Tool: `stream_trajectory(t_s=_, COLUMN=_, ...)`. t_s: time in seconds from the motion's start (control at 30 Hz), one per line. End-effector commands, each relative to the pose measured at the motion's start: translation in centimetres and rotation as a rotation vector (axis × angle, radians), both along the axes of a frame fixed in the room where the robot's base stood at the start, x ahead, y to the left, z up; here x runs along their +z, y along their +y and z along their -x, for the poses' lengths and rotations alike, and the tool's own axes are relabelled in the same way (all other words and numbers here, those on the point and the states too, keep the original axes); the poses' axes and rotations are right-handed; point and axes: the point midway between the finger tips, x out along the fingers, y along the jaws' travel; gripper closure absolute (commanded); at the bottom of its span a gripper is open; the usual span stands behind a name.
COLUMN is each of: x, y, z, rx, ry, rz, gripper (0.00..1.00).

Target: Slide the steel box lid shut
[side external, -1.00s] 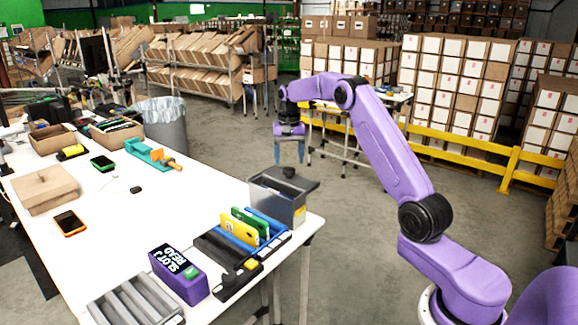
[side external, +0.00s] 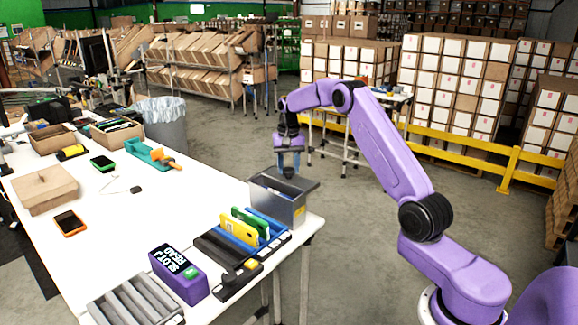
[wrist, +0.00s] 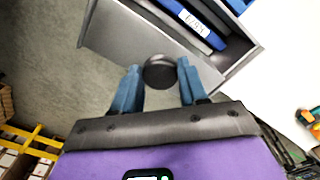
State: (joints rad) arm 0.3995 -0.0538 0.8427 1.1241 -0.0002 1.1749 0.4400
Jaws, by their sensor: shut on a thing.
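The grey steel box (side external: 275,205) stands at the near right corner of the white table. Its flat lid (side external: 306,186) lies partly off the box and overhangs to the right; it also shows in the wrist view (wrist: 115,38). The lid's round black knob (wrist: 160,72) sits between my two blue fingers. My gripper (side external: 289,172) is shut on the knob, pointing down; its fingers also show in the wrist view (wrist: 158,75). Part of the box is open, and a blue item with a white label (wrist: 190,22) lies inside. The fingers partly hide the knob in the side view.
A black rack with yellow, green and blue cards (side external: 240,235) stands close beside the box. A purple reader (side external: 178,273) and a grey slotted tray (side external: 135,300) are nearer. A lined bin (side external: 163,122) stands behind the table. The table's middle is mostly clear.

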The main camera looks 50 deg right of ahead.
Motion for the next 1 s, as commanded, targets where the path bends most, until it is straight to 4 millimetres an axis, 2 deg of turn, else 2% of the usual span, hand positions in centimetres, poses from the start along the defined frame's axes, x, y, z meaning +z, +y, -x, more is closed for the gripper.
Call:
stream_trajectory(t_s=0.2, x=0.1, y=4.4, z=-0.1, rx=0.006, ry=-0.001, rz=-0.001, gripper=1.0)
stream_trajectory(t_s=0.3, x=0.1, y=5.8, z=-0.1, rx=0.004, ry=-0.001, rz=-0.001, gripper=1.0)
stream_trajectory(t_s=0.67, x=0.1, y=6.7, z=-0.1, rx=0.002, ry=-0.001, rz=-0.003, gripper=1.0)
stream_trajectory(t_s=0.7, x=0.1, y=6.7, z=-0.1, rx=0.002, ry=-0.001, rz=-0.004, gripper=0.47)
stream_trajectory(t_s=0.73, x=0.1, y=6.7, z=-0.1, rx=0.003, ry=-0.001, rz=-0.004, gripper=0.38)
stream_trajectory(t_s=0.77, x=0.1, y=6.7, z=-0.1, rx=0.003, ry=-0.001, rz=-0.002, gripper=0.31)
stream_trajectory(t_s=1.0, x=0.1, y=6.5, z=0.0, rx=0.001, ry=-0.001, rz=-0.001, gripper=0.31)
